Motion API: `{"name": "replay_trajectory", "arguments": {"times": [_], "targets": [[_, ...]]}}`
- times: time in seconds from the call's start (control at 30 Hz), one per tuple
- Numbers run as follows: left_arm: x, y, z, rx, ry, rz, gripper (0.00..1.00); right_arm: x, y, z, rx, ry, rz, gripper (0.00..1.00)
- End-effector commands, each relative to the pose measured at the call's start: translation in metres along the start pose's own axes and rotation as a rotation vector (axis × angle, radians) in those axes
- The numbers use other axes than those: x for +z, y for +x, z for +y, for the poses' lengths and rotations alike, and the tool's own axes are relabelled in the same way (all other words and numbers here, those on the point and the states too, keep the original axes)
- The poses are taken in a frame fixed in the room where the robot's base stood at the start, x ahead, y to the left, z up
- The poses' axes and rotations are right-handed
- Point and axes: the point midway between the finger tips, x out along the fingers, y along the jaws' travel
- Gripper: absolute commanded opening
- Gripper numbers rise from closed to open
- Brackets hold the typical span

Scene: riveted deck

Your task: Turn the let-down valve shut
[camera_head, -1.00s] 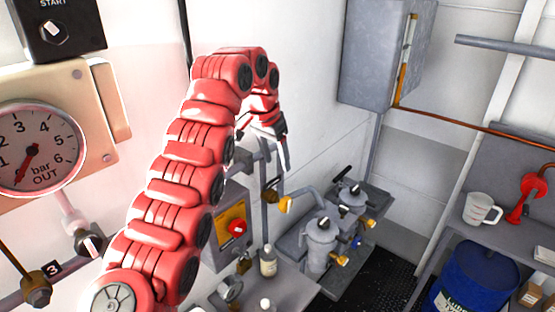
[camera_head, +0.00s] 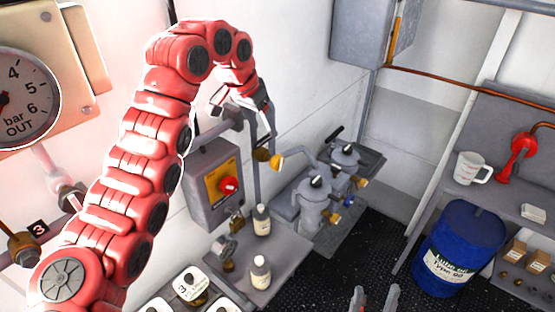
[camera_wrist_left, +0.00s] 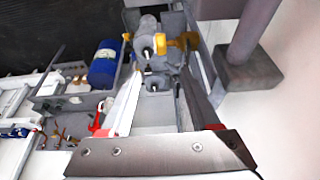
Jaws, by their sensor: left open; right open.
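No label in view names the let-down valve, so I cannot tell for sure which valve it is. A small valve with a yellow handle (camera_head: 277,162) sits on the grey pipework by the wall. My left gripper (camera_head: 254,116) is open above and slightly left of it, apart from it as far as I can see. In the left wrist view the open fingers (camera_wrist_left: 158,80) have nothing visible between them, with yellow handles (camera_wrist_left: 188,40) beyond. My right gripper (camera_head: 376,299) is open and empty at the bottom edge. My left arm hides part of the wall pipework.
Grey filter pots (camera_head: 314,203) stand beyond the pipe. A grey box with a red knob (camera_head: 229,186) is on the wall. Bottles (camera_head: 261,220) stand on the bench. A blue drum (camera_head: 458,242) is at right. A gauge (camera_head: 22,98) is at left. Dark floor is free between.

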Motion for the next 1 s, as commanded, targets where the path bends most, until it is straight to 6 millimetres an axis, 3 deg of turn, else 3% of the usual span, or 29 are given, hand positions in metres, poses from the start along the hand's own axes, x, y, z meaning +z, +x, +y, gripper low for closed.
{"name": "replay_trajectory", "arguments": {"times": [0.47, 0.8, 1.0], "targets": [[-0.003, 0.065, 0.002, 0.006, -0.001, 0.001, 0.62, -0.005, 0.029, 0.001, 0.000, 0.000, 0.000, 0.62], [-0.001, 0.133, 0.000, 0.001, -0.002, -0.004, 0.62, -0.011, 0.063, 0.003, 0.000, 0.000, 0.000, 0.62], [-0.001, 0.155, 0.000, -0.001, 0.000, -0.002, 0.62, -0.012, 0.071, 0.004, 0.000, 0.000, 0.000, 0.62]]}}
